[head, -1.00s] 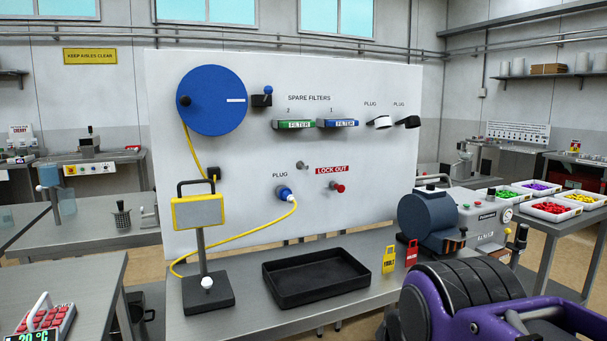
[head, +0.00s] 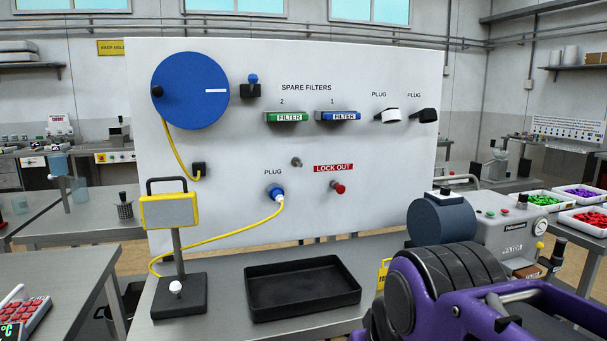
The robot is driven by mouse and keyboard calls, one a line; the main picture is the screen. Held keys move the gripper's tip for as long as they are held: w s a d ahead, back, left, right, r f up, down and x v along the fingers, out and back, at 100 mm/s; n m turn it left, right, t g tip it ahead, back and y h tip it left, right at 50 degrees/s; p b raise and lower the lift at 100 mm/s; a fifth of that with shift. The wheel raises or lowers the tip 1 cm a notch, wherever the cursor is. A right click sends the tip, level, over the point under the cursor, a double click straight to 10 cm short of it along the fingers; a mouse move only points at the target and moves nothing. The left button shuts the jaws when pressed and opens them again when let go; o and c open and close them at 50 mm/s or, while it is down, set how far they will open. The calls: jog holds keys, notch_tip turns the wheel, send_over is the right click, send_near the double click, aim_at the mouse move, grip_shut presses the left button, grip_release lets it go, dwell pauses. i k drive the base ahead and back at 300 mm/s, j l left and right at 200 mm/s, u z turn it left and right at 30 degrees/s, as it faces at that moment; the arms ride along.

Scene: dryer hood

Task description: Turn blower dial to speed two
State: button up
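No dial clearly marked as a blower dial can be made out. A grey machine (head: 505,222) at the right of the bench has coloured buttons, a small round white dial or gauge (head: 540,246) and a yellow-topped knob (head: 539,228). Its markings are too small to read. A blue-grey drum (head: 440,220) stands at its left, partly behind my arm. My purple and black arm fills the lower right and hides part of the bench and machine front. My gripper's fingers do not show.
A white board carries a blue disc (head: 190,91), filters, plugs and a red lockout knob (head: 339,188). A black tray (head: 302,286), a yellow-framed stand (head: 175,245) and a yellow tag (head: 382,274) are on the bench. Trays of coloured pieces (head: 548,199) lie far right.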

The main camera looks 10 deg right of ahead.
aim_at(445, 191)
jog(key=i+l, duration=0.15)
jog(key=l, duration=0.25)
jog(key=i+l+u, duration=0.1)
jog(key=l, duration=0.3)
jog(key=i+l, duration=0.15)
jog(key=l, duration=0.3)
jog(key=i+l+u, duration=0.1)
jog(key=l, duration=0.3)
